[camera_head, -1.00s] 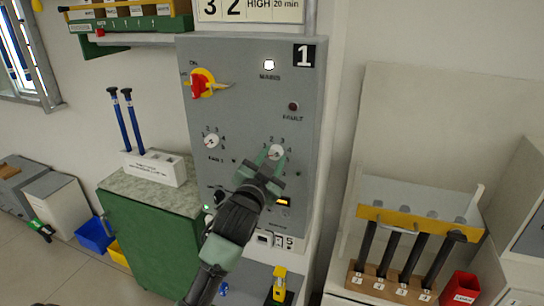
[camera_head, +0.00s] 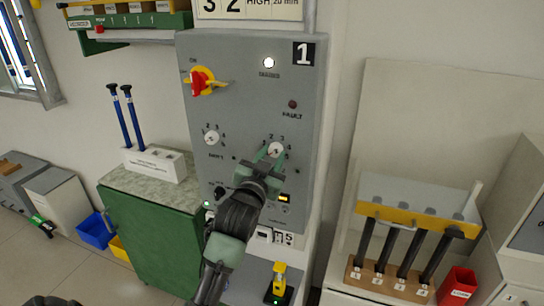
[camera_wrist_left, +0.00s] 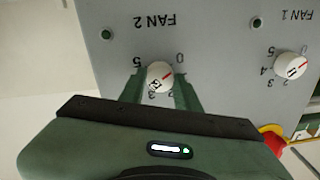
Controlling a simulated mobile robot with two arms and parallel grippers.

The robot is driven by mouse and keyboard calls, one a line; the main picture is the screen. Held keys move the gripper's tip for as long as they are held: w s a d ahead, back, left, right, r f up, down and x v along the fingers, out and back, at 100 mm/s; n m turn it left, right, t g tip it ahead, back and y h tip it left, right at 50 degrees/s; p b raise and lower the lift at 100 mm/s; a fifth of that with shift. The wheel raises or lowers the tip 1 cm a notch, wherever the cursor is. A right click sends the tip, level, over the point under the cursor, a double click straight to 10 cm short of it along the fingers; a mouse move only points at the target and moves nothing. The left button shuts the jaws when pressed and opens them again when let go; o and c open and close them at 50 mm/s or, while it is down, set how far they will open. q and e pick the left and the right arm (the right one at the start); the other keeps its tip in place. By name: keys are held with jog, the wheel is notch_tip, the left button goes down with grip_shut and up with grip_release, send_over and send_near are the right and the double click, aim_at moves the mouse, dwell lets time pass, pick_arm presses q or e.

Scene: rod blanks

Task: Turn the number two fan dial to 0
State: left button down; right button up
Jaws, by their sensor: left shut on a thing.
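The FAN 2 dial (camera_head: 276,149) is a small round white knob on the grey control panel (camera_head: 250,110). It also shows in the left wrist view (camera_wrist_left: 160,75), where the panel appears upside down. My left gripper (camera_head: 269,154) reaches up to it from below. Its green fingers (camera_wrist_left: 160,84) are shut on the dial, one on each side. A red mark on the dial points towards the printed 0, as far as I can see. Part of the dial's scale is hidden by the gripper. My right gripper is not in view.
The FAN 1 dial (camera_head: 211,138) is left of FAN 2. A red and yellow main switch (camera_head: 203,82) sits above it. A lit white lamp (camera_head: 269,63) and a dark FAULT lamp (camera_head: 292,104) are on the panel. A green cabinet (camera_head: 150,235) stands left.

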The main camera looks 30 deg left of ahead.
pick_arm(q)
jog(key=c, duration=1)
grip_release()
jog(key=shift+f, duration=0.1)
jog(key=shift+s, duration=0.1)
jog(key=shift+s+d+f, duration=0.1)
jog(key=shift+s, duration=0.2)
jog(key=b+v, duration=0.2)
jog(key=v, duration=0.5)
jog(key=shift+b, duration=0.3)
